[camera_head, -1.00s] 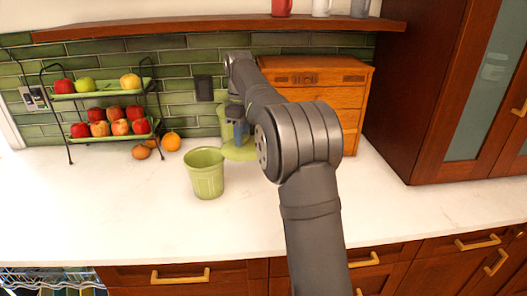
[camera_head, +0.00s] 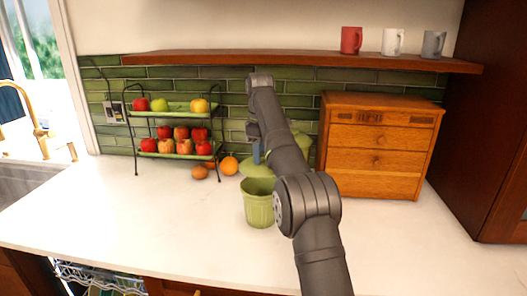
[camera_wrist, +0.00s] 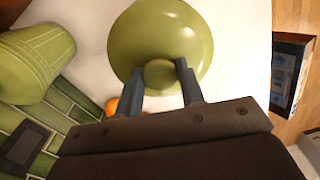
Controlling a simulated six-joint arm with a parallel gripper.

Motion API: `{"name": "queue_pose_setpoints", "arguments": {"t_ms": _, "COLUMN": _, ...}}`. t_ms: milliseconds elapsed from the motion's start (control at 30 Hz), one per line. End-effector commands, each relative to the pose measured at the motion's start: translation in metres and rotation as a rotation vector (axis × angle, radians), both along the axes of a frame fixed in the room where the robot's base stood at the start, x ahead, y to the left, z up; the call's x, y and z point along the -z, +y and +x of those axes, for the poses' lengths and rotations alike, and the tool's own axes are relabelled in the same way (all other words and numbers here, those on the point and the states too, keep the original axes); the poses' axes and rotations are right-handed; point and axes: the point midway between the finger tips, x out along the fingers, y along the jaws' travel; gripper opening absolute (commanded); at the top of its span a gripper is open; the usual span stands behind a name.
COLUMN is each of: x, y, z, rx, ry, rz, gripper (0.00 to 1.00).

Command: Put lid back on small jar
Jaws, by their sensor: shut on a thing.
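The small jar (camera_head: 259,207) is light green, ribbed and open at the top. It stands upright on the white counter. My gripper (camera_head: 257,153) is behind it, partly hidden by my arm. In the wrist view my gripper (camera_wrist: 160,82) is shut on the round knob of the shiny green lid (camera_wrist: 188,32). The lid also shows below the fingers in the head view (camera_head: 254,170), behind the jar's rim and apart from it. A ribbed green jar (camera_wrist: 32,62) shows at the left of the wrist view; I cannot tell which jar it is.
A two-tier fruit rack (camera_head: 172,154) stands at the back left, with an orange (camera_head: 229,166) beside it. A wooden drawer box (camera_head: 380,150) stands behind on the right. Part of another green jar shows behind my arm (camera_head: 306,150). The front left counter is clear.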

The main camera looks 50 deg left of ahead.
Motion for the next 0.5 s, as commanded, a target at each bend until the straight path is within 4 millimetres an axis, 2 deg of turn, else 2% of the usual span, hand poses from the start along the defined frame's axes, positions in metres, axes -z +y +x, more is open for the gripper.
{"name": "queue_pose_setpoints", "arguments": {"t_ms": 300, "x": 0.031, "y": -0.001, "z": 0.0, "rx": 0.001, "ry": 0.001, "rz": -0.002, "gripper": 0.0}}
{"name": "queue_pose_setpoints", "arguments": {"t_ms": 500, "x": 0.043, "y": -0.001, "z": 0.0, "rx": 0.001, "ry": -0.001, "rz": 0.001, "gripper": 0.0}}
